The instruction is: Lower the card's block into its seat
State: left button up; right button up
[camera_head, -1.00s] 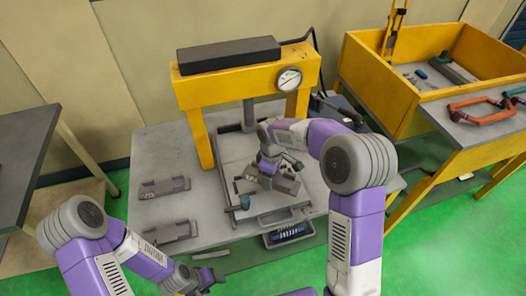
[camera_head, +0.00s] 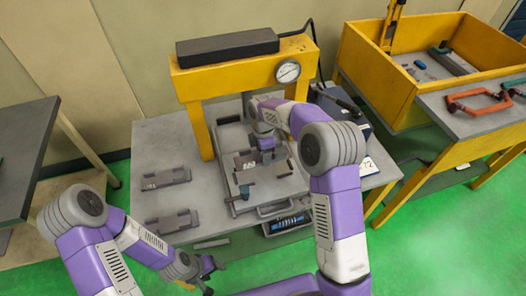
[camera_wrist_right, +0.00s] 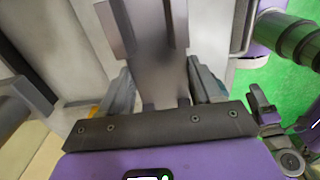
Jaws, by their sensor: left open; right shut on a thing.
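My right gripper (camera_head: 265,152) is over the grey fixture plate (camera_head: 262,192) under the yellow press. It is shut on a grey block. In the right wrist view the block (camera_wrist_right: 155,55) is a long metal piece between the two dark fingers (camera_wrist_right: 163,92). In the head view the held block is largely hidden by the gripper, and I cannot tell whether it touches a seat. A dark grey piece with white marks (camera_head: 245,160) shows just left of the gripper. The card (camera_head: 288,222), a dark panel with blue bars, appears at the table's front edge. My left gripper (camera_head: 205,272) is open and empty, front left.
The yellow press (camera_head: 240,84) with a round gauge (camera_head: 288,71) straddles the plate. Two grey holders (camera_head: 165,178) (camera_head: 172,221) sit on the table's left. A yellow bin (camera_head: 455,90) is at right.

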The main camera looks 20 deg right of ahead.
aim_at(263, 172)
notch_tip(263, 172, down, 3)
jog(key=shift+r+b, duration=0.1)
jog(key=shift+b, duration=0.85)
jog(key=shift+f, duration=0.2)
jog(key=shift+f, duration=0.1)
jog(key=shift+f+b, duration=0.65)
jog(key=shift+f, duration=0.95)
jog(key=shift+f, duration=0.1)
jog(key=shift+f+b, duration=0.5)
jog(key=shift+f, duration=0.3)
